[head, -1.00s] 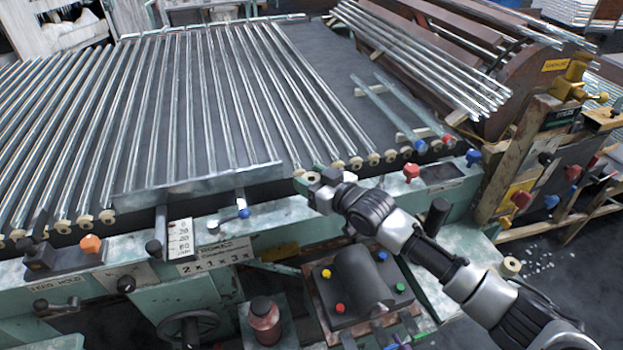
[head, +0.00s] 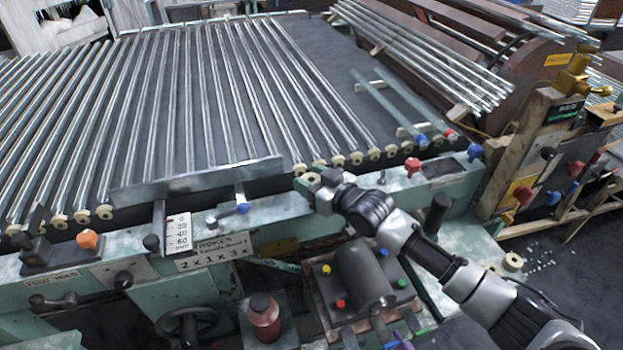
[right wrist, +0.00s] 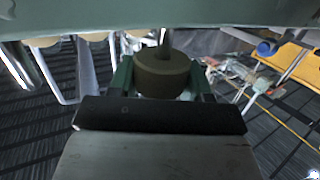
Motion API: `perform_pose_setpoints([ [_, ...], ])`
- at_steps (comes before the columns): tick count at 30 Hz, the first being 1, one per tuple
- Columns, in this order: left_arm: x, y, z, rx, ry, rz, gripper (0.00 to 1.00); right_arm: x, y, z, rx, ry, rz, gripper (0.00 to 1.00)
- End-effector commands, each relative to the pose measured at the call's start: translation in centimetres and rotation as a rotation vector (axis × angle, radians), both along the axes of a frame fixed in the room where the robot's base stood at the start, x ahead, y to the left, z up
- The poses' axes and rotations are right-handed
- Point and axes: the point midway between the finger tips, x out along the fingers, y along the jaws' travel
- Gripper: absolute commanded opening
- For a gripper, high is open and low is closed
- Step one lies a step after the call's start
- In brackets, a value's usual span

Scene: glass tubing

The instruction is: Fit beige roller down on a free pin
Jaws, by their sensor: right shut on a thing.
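My right gripper (head: 308,182) is at the front green rail, near the row's middle in the head view. It is shut on a beige roller (right wrist: 163,74), which sits between the green fingers in the right wrist view and looks dark there. A thin pin (right wrist: 163,40) shows just beyond the roller's top in that view; I cannot tell whether the two touch. Several beige rollers (head: 355,158) line the front ends of the glass tubes (head: 255,85). Another loose beige roller (head: 513,262) is at the right. My left gripper is out of view.
A metal bar (head: 195,180) crosses in front of the tubes. A red knob (head: 412,166) and a blue knob (head: 474,151) stand up from the rail to the right.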

Motion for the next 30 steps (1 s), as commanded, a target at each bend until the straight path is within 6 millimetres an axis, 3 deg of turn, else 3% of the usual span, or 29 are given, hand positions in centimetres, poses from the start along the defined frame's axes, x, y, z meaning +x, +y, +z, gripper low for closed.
perform_pose_setpoints([
  [30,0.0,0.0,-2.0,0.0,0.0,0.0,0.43,0.0,0.0,-2.7,0.0,0.0,0.0,0.26],
])
